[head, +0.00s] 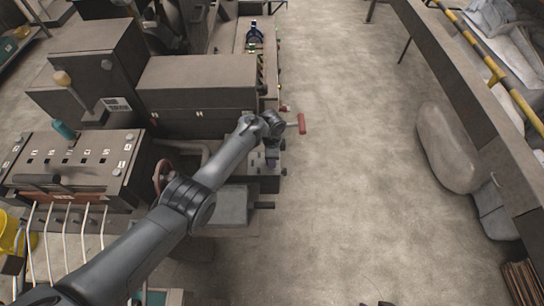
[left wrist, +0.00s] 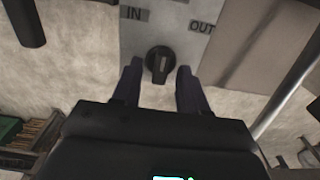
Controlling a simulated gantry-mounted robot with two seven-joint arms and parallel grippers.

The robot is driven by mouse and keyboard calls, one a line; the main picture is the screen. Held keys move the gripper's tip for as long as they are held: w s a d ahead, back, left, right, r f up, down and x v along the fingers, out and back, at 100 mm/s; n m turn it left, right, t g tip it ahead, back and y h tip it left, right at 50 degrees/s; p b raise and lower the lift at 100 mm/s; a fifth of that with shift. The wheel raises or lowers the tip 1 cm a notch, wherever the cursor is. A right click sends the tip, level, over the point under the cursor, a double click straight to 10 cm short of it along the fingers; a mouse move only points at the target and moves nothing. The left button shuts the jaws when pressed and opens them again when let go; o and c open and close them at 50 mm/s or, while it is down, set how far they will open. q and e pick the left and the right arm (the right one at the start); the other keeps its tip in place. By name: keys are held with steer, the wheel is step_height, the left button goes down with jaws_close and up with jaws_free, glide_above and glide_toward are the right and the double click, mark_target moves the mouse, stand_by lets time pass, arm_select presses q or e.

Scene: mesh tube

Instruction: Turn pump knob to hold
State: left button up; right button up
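The pump knob (left wrist: 159,64) is a round black knob with a raised grip bar, on a grey plate (left wrist: 172,18) marked IN and OUT in the left wrist view. My left gripper (left wrist: 158,86) is open, with one finger on each side near the knob. The knob is between or just beyond the fingertips, and I cannot tell whether they touch it. In the head view my left gripper (head: 271,156) is at the right end of the machine, and the knob cannot be made out there. Small dark tips at the bottom edge of the head view may be my right gripper (head: 378,303).
A red-handled lever (head: 301,124) sticks out right beside my left wrist. A red handwheel (head: 163,176) and a control box with switches (head: 75,160) stand left of the arm.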

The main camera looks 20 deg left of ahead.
arm_select(q)
steer(key=shift+r, duration=0.1)
steer(key=shift+r+p, duration=0.4)
steer(key=shift+r, duration=0.2)
step_height(320, 180, up, 10)
steer(key=p, duration=0.3)
steer(key=shift+f, duration=0.25)
steer(key=shift+f, duration=0.1)
